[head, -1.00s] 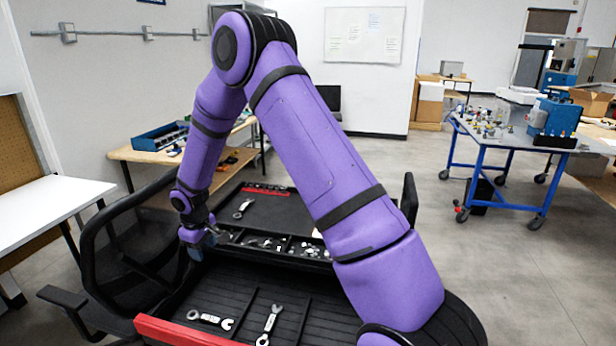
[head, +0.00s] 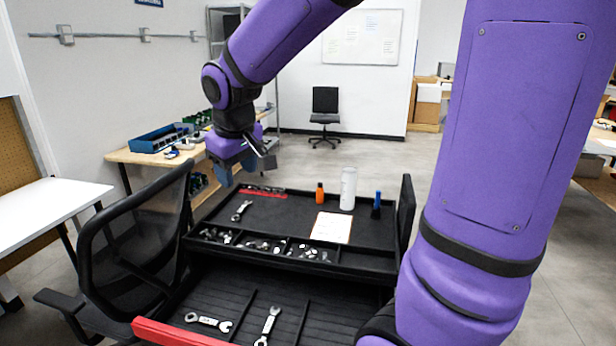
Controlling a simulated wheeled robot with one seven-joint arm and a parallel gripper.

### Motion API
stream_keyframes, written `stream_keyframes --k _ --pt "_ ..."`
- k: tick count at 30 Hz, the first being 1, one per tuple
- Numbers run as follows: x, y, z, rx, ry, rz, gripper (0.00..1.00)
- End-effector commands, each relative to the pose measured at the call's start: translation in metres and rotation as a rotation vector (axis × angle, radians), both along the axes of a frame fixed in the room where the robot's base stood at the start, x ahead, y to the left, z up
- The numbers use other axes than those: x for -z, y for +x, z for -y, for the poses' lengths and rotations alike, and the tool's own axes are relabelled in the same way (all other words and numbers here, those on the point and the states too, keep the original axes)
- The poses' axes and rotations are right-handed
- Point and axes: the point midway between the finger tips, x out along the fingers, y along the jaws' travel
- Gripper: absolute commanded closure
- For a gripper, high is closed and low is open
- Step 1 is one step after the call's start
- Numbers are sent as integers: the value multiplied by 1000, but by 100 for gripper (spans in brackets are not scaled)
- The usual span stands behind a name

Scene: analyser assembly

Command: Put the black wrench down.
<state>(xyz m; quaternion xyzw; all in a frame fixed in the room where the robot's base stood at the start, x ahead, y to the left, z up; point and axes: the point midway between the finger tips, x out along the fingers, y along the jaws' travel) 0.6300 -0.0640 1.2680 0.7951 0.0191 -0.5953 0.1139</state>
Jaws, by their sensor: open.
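My gripper (head: 236,170) is open and hangs above the back left corner of the black tool cart's top tray (head: 280,212). A thin silvery piece shows at its right side; I cannot tell whether it is part of the gripper. I cannot make out a black wrench anywhere. A silver wrench (head: 241,210) lies on the left of the top tray, below and in front of my gripper. Two more silver wrenches, one on the left (head: 208,321) and one on the right (head: 268,325), lie in the open lower drawer (head: 330,315).
An orange bottle (head: 320,194), a white cylinder (head: 348,188) and a blue-topped item (head: 376,205) stand at the tray's back. A paper sheet (head: 331,228) lies in front. Small parts fill the front compartments. A black mesh chair (head: 130,265) stands close on the left.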

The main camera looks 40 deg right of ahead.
Motion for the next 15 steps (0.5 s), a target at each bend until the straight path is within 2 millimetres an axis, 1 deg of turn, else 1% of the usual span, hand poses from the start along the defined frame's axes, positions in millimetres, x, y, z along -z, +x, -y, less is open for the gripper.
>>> stream_keyframes --k 1,6,10,15 --pt "-10 -15 1 13 7 19 47" --pt "-32 -63 4 55 39 60 47" --pt "-43 -99 5 86 68 92 47" --pt "-50 -146 6 119 113 130 47"
